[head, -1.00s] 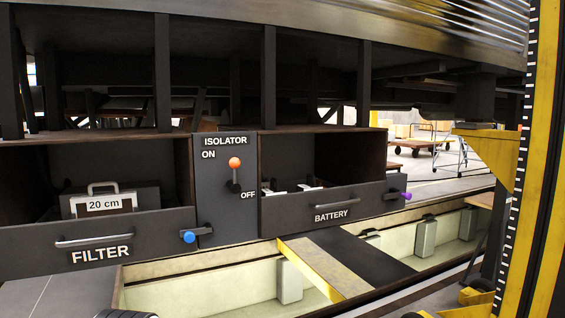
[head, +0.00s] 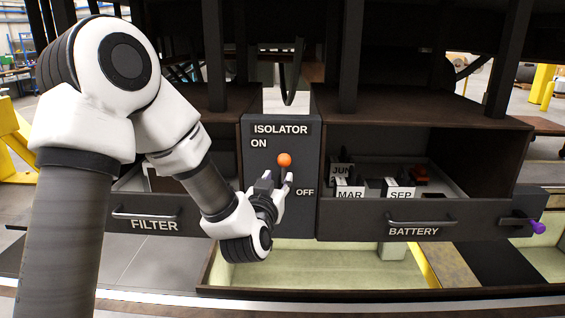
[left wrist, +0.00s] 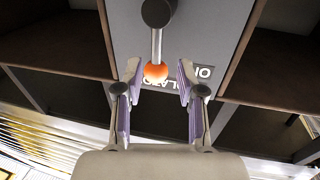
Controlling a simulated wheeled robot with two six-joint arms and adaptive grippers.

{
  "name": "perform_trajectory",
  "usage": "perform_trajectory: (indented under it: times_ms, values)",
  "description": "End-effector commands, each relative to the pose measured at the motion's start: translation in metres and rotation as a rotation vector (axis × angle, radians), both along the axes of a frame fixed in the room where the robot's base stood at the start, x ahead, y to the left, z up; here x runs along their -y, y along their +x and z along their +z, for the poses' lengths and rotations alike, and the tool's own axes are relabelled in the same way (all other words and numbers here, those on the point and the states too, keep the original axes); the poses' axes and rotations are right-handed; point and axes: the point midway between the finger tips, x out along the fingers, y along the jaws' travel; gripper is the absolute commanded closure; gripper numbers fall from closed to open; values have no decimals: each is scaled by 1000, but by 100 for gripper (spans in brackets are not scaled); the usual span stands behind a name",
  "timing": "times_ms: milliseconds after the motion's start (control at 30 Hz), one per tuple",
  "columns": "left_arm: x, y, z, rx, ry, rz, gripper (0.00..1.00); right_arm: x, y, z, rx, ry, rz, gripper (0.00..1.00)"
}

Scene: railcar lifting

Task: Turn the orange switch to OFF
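The orange switch knob (head: 284,160) sits on the dark isolator panel (head: 262,222), between the ON label at upper left and the OFF label at lower right. In the left wrist view the orange knob (left wrist: 156,72) is the end of a metal lever pointing from a dark round pivot (left wrist: 157,12). My left gripper (head: 277,177) is in front of the panel, just below the knob. In the left wrist view its fingers (left wrist: 159,85) are apart on either side of the knob, with gaps between. My right gripper is not seen.
The filter drawer (head: 150,214) is left of the panel, partly behind my left arm. The battery drawer (head: 413,212) is on the right, holding labelled blocks. A purple knob (head: 538,227) sticks out at its right. A pale pit lies below.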

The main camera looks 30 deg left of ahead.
Motion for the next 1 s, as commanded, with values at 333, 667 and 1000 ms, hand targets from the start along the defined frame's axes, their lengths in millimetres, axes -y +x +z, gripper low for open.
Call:
perform_trajectory:
  times_ms: [333, 667, 1000]
  values:
    - [-17, 48, 0, -3, 0, -2, 61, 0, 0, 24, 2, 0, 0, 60]
    - [-17, 48, -1, -3, 0, -2, 100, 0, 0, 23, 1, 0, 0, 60]
    - [-15, 48, -1, -9, 9, -3, 100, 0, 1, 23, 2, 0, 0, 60]
